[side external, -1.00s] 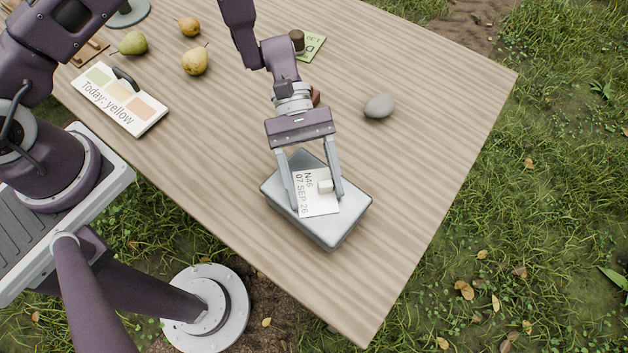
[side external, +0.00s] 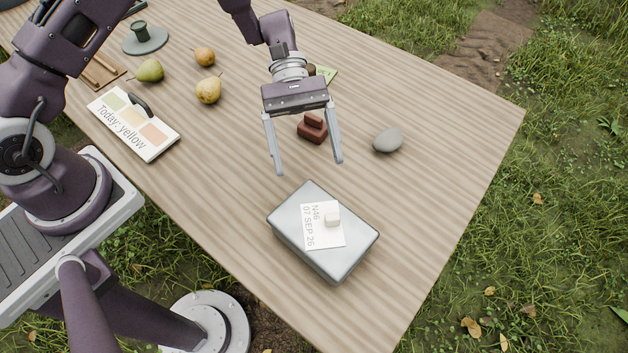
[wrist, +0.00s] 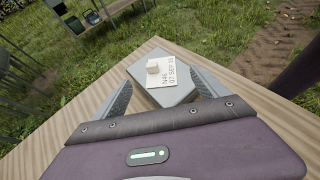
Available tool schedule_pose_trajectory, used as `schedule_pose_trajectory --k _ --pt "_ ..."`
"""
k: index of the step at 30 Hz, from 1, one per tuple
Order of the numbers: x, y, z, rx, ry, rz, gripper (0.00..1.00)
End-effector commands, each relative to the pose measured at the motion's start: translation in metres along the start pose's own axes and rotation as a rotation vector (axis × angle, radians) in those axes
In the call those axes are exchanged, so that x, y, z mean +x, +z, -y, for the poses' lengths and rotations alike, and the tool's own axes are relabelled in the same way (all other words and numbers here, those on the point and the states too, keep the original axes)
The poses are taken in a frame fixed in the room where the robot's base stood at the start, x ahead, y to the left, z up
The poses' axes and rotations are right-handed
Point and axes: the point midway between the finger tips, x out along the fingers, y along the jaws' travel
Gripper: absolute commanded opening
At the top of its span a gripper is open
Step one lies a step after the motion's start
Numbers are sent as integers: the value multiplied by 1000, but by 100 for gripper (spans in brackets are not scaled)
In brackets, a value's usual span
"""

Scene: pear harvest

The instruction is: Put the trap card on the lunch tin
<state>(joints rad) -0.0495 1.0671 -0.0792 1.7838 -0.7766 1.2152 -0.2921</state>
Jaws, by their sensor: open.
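The trap card (side external: 318,236) is a white card with "N46" and "07 SEP 26" printed on it and a small white block on top. It lies flat on the lid of the lunch tin (side external: 352,257), a grey metal box near the table's front corner. In the wrist view the card (wrist: 170,83) also rests on the tin (wrist: 150,99), between and beyond the fingers. My gripper (side external: 309,167) is open and empty. It is above and behind the tin in the side view, clear of the card.
A dark red block (side external: 312,130) stands behind my gripper, with a green card (side external: 328,75) farther back. A grey stone (side external: 388,139) lies to the right. The "Today: yellow" board (side external: 134,124), a green pear (side external: 150,70) and yellow pears (side external: 208,90) are left. The table around the tin is clear.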

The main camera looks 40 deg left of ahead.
Motion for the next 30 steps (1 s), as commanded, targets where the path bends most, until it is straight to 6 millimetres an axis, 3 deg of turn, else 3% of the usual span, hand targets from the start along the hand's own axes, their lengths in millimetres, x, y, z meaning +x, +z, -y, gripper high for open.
schedule_pose_trajectory --k 8,11,14,17,22,27,30 --pt "-8 2 1 7 -2 -8 84" --pt "-24 21 6 78 -14 -83 84" --pt "-53 60 23 225 -46 -249 84" --pt "-81 102 54 395 -86 -456 84" --pt "-113 159 124 677 -164 -859 84" --pt "-125 184 189 880 -238 -1230 84" --pt "-128 187 211 942 -270 -1367 84"
